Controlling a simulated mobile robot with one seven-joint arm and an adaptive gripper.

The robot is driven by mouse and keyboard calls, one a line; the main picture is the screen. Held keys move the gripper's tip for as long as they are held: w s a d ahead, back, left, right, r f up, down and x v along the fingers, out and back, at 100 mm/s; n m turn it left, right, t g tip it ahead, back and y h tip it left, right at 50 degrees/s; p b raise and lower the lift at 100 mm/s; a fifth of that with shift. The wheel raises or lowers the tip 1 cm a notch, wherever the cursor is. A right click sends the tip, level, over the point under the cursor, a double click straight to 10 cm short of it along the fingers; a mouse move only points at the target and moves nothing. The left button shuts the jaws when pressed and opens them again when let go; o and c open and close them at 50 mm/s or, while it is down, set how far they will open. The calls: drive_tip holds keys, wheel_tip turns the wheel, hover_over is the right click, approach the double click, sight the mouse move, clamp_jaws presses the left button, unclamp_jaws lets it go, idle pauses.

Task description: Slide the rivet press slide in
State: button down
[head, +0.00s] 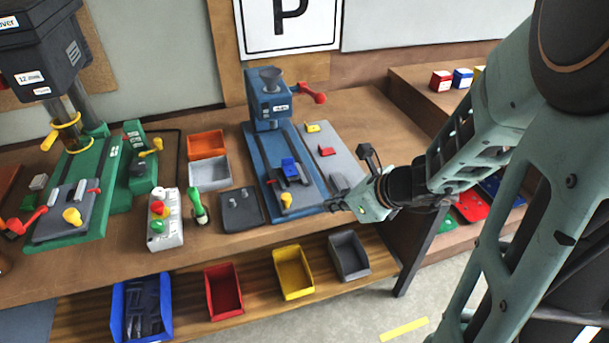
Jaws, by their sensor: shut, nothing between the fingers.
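The blue rivet press (268,108) stands on the workbench in the middle of the head view, with a red lever on its right side. Its slide (293,175) is a dark carriage with a blue block on top, sitting on the blue base towards the front, forward of the press head. A yellow knob (286,200) is at the front of the slide. My gripper (336,205) is shut and empty, to the right of the knob near the base's front right corner. It appears apart from the knob; whether it touches the base I cannot tell.
A grey plate with yellow and red handles (325,151) lies right of the press. A dark tray (241,210) and grey bin (209,174) are on its left. A green machine (90,200) stands far left. Several coloured bins, including a yellow one (293,273), sit on the lower shelf.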

drive_tip(key=b, duration=0.2)
approach(288, 204)
wheel_tip(288, 204, down, 4)
drive_tip(key=shift+w+a+f+m+p, duration=0.2)
drive_tip(key=shift+w+a, duration=0.35)
drive_tip(key=shift+w, duration=0.25)
drive_tip(key=shift+w+a+f+m+p, duration=0.1)
drive_tip(key=shift+w+a+m+p, duration=0.1)
drive_tip(key=shift+w+a, duration=0.5)
drive_tip(key=shift+w+d, duration=0.15)
